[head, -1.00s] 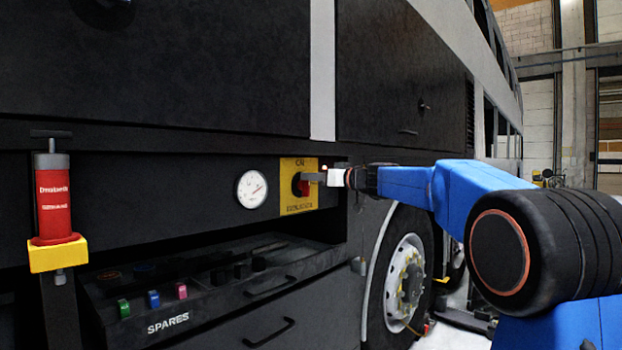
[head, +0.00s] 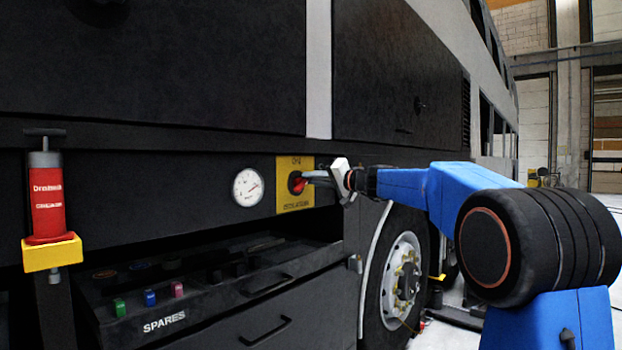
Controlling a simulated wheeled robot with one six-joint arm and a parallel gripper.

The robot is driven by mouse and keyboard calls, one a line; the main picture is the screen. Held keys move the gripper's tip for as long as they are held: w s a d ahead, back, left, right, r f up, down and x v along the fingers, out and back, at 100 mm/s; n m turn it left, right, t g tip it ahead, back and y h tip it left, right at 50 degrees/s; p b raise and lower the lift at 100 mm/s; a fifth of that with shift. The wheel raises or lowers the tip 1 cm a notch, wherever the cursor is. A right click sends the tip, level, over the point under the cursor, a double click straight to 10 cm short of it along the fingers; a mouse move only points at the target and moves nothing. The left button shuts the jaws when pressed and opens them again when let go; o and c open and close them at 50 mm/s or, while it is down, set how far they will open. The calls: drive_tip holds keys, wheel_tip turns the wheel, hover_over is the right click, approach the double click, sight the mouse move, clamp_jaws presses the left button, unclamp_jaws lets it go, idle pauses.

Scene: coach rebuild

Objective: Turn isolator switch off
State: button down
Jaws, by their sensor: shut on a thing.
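The isolator switch is a red knob (head: 297,183) on a yellow plate (head: 294,203) set in the coach's dark side panel. My gripper (head: 308,178) reaches in from the right with its fingers at the knob. It is shut on the red knob, and its white body is tilted. The fingers hide part of the knob, so its exact angle is hard to read. The lettering on the plate is too blurred to read fully.
A round white gauge (head: 248,187) is left of the plate. Below is an open drawer marked SPARES (head: 165,322) with small coloured parts. A red cylinder (head: 47,200) in a yellow bracket stands at left. A coach wheel (head: 402,280) is below my arm.

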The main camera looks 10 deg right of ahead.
drive_tip(key=shift+w+d+f+m, duration=0.1)
drive_tip(key=shift+f+m, duration=0.25)
drive_tip(key=shift+m, duration=0.8)
drive_tip(key=shift+f+m, duration=0.4)
drive_tip(key=shift+m, duration=0.8)
drive_tip(key=shift+w+d+f+m, duration=0.1)
drive_tip(key=shift+f+m, duration=0.25)
drive_tip(key=shift+m, duration=0.8)
drive_tip(key=c, duration=1.8)
unclamp_jaws()
drive_tip(key=shift+a, duration=0.1)
drive_tip(key=shift+c, duration=0.2)
drive_tip(key=shift+s+r, duration=0.1)
drive_tip(key=v, duration=1.7)
